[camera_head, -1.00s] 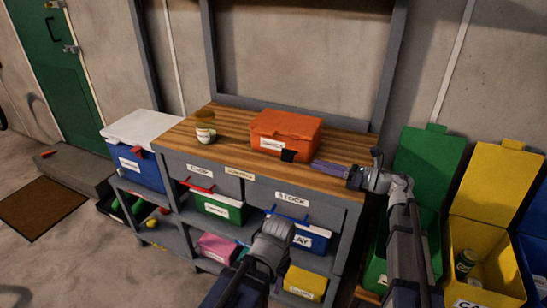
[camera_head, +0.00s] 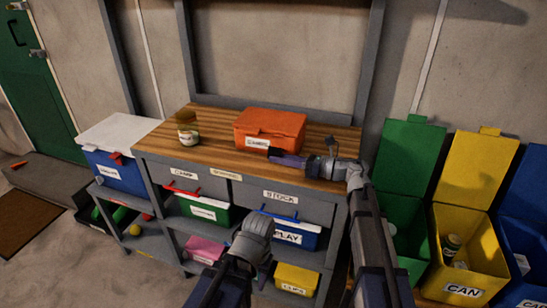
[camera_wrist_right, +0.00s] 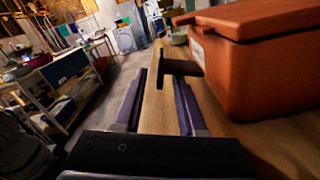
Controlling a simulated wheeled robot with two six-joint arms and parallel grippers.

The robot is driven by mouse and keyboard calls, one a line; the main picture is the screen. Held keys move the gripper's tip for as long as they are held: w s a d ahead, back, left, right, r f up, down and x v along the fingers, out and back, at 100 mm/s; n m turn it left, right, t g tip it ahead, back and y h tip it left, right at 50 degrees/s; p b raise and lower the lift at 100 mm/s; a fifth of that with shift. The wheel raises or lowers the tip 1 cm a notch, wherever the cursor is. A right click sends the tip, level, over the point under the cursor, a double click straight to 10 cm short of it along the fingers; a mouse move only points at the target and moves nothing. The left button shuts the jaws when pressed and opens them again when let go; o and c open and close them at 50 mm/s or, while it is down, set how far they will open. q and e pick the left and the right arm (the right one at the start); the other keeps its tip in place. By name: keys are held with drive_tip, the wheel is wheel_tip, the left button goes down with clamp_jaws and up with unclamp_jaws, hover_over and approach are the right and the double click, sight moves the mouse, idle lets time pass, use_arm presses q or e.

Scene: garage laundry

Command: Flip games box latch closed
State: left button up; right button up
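The games box is the orange lidded box (camera_head: 270,127) with a white label on its front, standing on the wooden bench top; its lid looks down. It fills the right of the right wrist view (camera_wrist_right: 265,70). Its black latch (camera_wrist_right: 181,67) sticks out from the box front in the right wrist view; in the head view my gripper hides it. My right gripper (camera_head: 280,158) lies low along the box front. In the wrist view its two purple fingers (camera_wrist_right: 160,90) are apart with nothing gripped, and the latch is just beyond the fingertips. My left gripper is not seen, only arm parts.
A jar (camera_head: 187,128) stands on the bench (camera_head: 215,147) left of the box. Labelled bins fill the shelves below. A white-lidded blue cooler (camera_head: 115,165) is at left. Open green and yellow (camera_head: 465,235) bins stand at right. The bench between jar and box is clear.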

drive_tip(key=shift+x, duration=1.15)
drive_tip(key=shift+c, duration=0.3)
clamp_jaws()
